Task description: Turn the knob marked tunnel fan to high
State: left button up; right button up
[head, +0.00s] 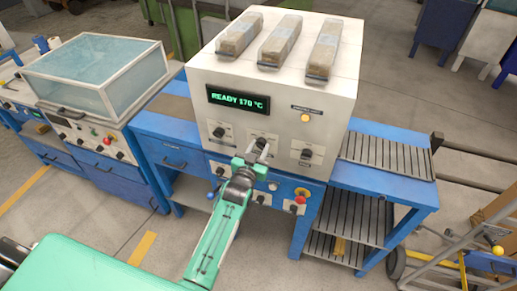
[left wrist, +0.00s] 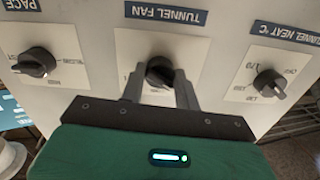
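The tunnel fan knob (left wrist: 159,72) is black and round on a white label plate under a "TUNNEL FAN" tag (left wrist: 166,14), which appears upside down in the left wrist view. In the head view the knob (head: 262,143) is the middle one on the white machine front. My left gripper (left wrist: 160,82) reaches the panel with one finger on each side of the knob. The fingers look apart, with the knob between them; contact is not clear. The gripper also shows in the head view (head: 253,158). The knob's pointer is partly hidden. My right gripper is out of view.
A pace knob (left wrist: 36,62) and a tunnel heat knob (left wrist: 268,83) flank it. The machine's display (head: 238,101) reads READY 170 °C. Below are a red button (head: 300,200) and other controls. A slatted shelf (head: 387,156) stands to the right.

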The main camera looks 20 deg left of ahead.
pick_arm(q)
jog(key=shift+m, duration=0.4)
jog(key=m+b, duration=0.2)
jog(key=m, duration=2.1)
dwell(0.6)
jog(key=o, duration=1)
